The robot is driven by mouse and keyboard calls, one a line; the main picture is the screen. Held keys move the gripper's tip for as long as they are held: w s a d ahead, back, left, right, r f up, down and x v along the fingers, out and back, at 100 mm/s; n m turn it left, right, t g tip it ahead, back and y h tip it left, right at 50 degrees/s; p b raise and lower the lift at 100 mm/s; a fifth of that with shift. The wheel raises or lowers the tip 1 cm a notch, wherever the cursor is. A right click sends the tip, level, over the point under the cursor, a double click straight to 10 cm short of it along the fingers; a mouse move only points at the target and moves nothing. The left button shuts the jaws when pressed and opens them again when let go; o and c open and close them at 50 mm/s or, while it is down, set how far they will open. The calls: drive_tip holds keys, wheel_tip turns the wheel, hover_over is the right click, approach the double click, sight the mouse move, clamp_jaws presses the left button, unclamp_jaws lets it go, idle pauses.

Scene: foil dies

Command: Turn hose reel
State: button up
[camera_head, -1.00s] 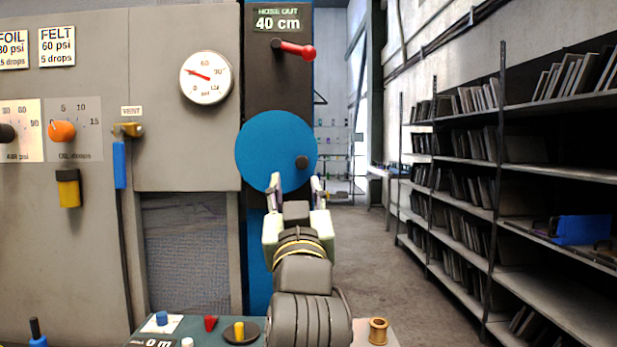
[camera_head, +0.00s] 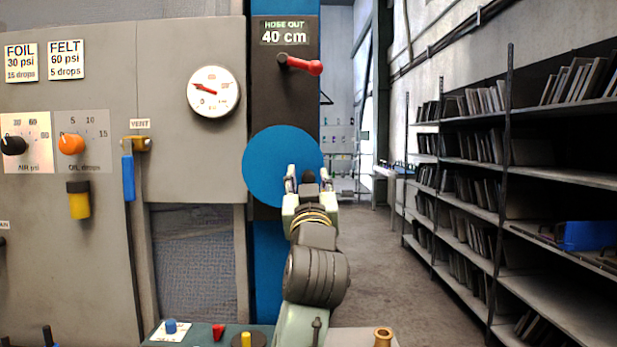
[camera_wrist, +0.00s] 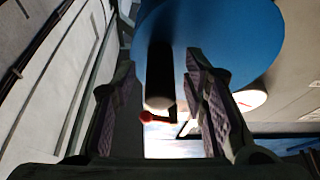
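The hose reel is a blue disc (camera_head: 276,165) on the dark panel of the machine, under a sign (camera_head: 284,35) reading "HOSE OUT 40 cm". Its dark crank knob (camera_head: 309,177) is at the lower right of the disc. My gripper (camera_head: 310,174) is at the knob, one finger on each side, and hides part of it. In the wrist view the black knob (camera_wrist: 160,75) stands between the two fingers with a visible gap on both sides. My gripper (camera_wrist: 160,62) is open, and the blue disc (camera_wrist: 235,35) is beyond it.
A red-knobbed lever (camera_head: 302,65) is above the reel, with a pressure gauge (camera_head: 213,92) to its left. A blue hanging handle (camera_head: 128,178) is by the vent valve. A bench with small parts is below. Shelves (camera_head: 560,170) line the right; the floor between is clear.

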drive_tip(key=shift+c, duration=0.6)
clamp_jaws()
